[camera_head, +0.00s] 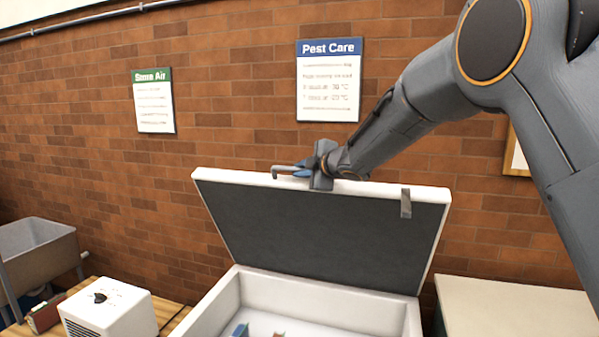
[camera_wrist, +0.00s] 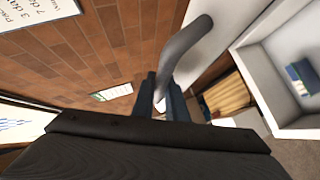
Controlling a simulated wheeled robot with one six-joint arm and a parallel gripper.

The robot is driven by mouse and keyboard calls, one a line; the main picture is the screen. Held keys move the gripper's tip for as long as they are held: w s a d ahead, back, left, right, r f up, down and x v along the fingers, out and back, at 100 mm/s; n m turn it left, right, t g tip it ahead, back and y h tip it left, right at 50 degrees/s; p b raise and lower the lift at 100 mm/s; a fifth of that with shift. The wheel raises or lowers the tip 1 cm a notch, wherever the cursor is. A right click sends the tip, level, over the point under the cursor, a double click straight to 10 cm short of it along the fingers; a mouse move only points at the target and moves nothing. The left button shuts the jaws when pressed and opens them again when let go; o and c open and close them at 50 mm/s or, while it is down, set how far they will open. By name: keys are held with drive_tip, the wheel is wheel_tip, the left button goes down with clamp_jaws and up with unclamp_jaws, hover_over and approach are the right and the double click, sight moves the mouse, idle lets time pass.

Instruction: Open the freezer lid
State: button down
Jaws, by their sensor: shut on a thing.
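The white chest freezer (camera_head: 235,295) stands at the lower middle of the head view. Its lid (camera_head: 325,228) is raised steeply on the wall side, with the dark inner face showing. A grey bar handle (camera_head: 285,171) runs along the lid's top edge. My gripper (camera_head: 318,168) is at that edge, shut on the handle. In the wrist view the two fingers (camera_wrist: 165,100) close around the curved grey handle (camera_wrist: 185,45), with the white lid surface beside it. The freezer's open interior (camera_wrist: 290,75) shows at the right, with a blue item (camera_wrist: 302,75) inside.
A brick wall with two signs, Pest Care (camera_head: 329,80) and another (camera_head: 152,100), stands behind the lid. A white box device (camera_head: 108,310) sits on a wooden surface at left, near a grey bin (camera_head: 38,255). A pale counter (camera_head: 515,308) stands at right.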

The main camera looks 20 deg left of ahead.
drive_tip(key=c, duration=1.8)
unclamp_jaws()
drive_tip(key=shift+s+a, duration=0.1)
drive_tip(key=shift+a, duration=0.15)
drive_tip(key=shift+c, duration=0.2)
drive_tip(key=shift+o, duration=0.4)
drive_tip(key=shift+d, duration=0.15)
drive_tip(key=shift+d, duration=0.15)
drive_tip(key=shift+d, duration=0.2)
drive_tip(key=b+v, duration=0.3)
drive_tip(key=v, duration=0.4)
drive_tip(key=shift+s+a+r, duration=0.2)
drive_tip(key=shift+s+r, duration=0.05)
drive_tip(key=shift+s, duration=0.05)
